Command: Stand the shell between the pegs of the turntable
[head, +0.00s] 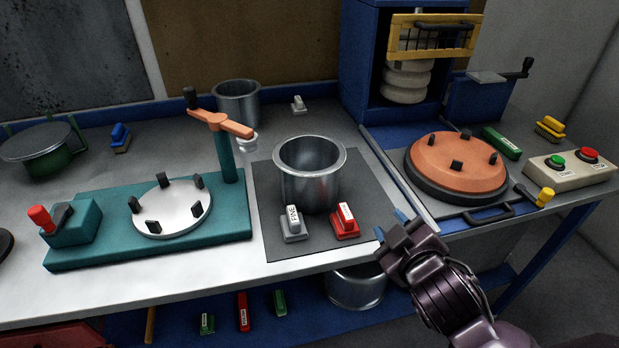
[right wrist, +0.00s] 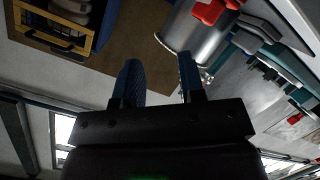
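The shell, an open silver metal pot (head: 310,175), stands upright on a dark grey mat (head: 283,238) at mid-bench. It also shows in the right wrist view (right wrist: 196,36), beyond the fingertips. The turntable, a pale round disc (head: 172,212) with several black pegs, sits on a teal base (head: 98,247) left of the mat; nothing stands between its pegs. My right gripper (head: 391,225) is at the bench's front edge, right of the pot and apart from it. In the right wrist view its blue fingers (right wrist: 160,82) are spread and empty. My left gripper is out of view.
A grey-labelled block (head: 293,224) and a red block (head: 345,221) stand before the pot. An orange clamp arm (head: 219,122) overhangs behind the turntable. Another pot (head: 237,101) stands behind. An orange pegged disc (head: 456,163) and a button box (head: 571,169) are at right.

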